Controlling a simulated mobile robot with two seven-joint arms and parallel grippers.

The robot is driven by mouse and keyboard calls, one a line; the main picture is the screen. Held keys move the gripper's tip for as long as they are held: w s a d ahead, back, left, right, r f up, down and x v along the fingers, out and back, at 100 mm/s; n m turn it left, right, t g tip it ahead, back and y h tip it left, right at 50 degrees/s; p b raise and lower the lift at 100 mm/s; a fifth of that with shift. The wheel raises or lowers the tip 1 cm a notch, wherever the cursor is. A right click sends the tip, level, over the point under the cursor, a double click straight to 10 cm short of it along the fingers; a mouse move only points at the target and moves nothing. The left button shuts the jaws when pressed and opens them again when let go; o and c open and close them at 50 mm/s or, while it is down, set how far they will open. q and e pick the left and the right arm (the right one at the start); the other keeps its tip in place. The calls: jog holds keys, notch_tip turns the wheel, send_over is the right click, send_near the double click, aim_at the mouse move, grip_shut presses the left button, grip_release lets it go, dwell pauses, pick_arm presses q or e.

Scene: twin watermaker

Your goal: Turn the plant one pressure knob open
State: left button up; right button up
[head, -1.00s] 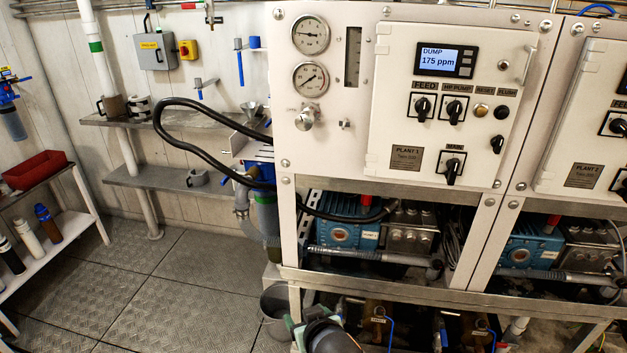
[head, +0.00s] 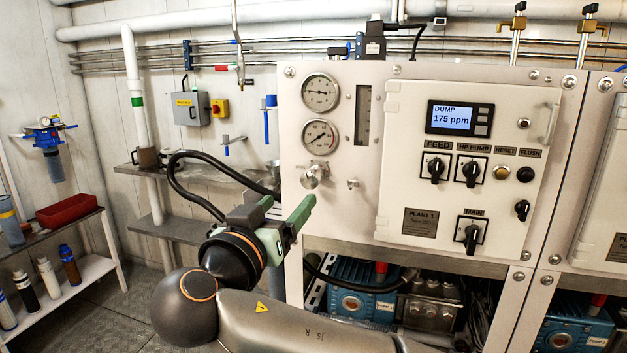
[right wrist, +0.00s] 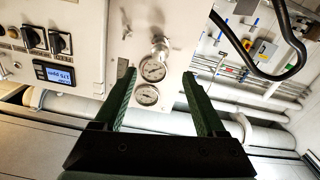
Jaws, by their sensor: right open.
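The plant one pressure knob (head: 314,176) is a round silver knob on the white panel, below two round gauges (head: 320,137). My right gripper (head: 289,203) is open, with its green fingers apart, just below and left of the knob in the head view. In the right wrist view the knob (right wrist: 160,48) shows beyond the gap between the two fingertips (right wrist: 158,75), and the jaws look empty. The gap in depth to the knob is hard to judge. My left gripper is not in view.
The plant one control door (head: 460,170) with switches and a display stands right of the knob. A small valve (head: 353,184) sits beside the knob. A black hose (head: 190,200) loops at the left near a wall shelf (head: 150,225). Blue pumps (head: 350,300) sit below.

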aim_at(309, 181)
jog(key=p+x, duration=0.2)
jog(key=x, duration=0.8)
jog(key=shift+w+d, duration=0.15)
jog(key=shift+w, duration=0.1)
jog(key=shift+w+d+f+p, duration=0.1)
jog(key=shift+w+p, duration=0.1)
jog(key=shift+w, duration=0.1)
jog(key=shift+w+d+p, duration=0.1)
jog(key=shift+w+p, duration=0.05)
jog(key=shift+w, duration=0.2)
grip_shut()
